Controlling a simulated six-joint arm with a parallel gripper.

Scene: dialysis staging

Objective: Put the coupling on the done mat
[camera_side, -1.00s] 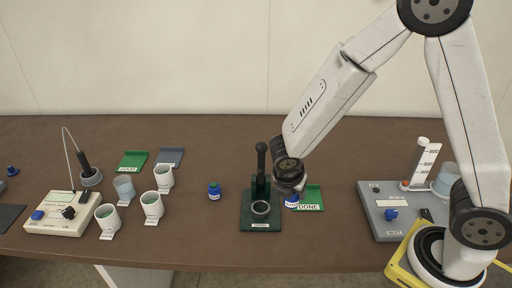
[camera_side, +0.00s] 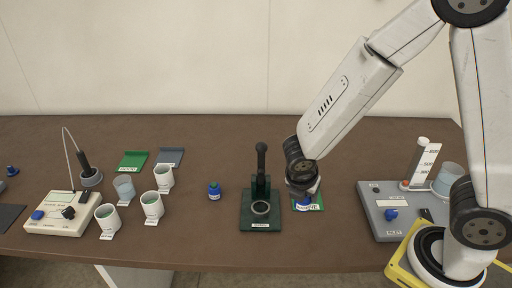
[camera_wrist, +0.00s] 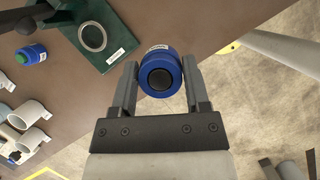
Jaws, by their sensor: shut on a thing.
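The coupling, a blue round piece with a dark centre and a white label, shows in the wrist view (camera_wrist: 160,72) between my jaws. In the side view my gripper (camera_side: 304,194) is over the green done mat (camera_side: 320,198), which the gripper and coupling partly cover. I cannot tell whether the coupling touches the mat.
A dark green press stand (camera_side: 260,222) with an upright handle stands just left of the mat. A grey panel (camera_side: 394,228) is at right. White cups (camera_side: 152,206) stand at left.

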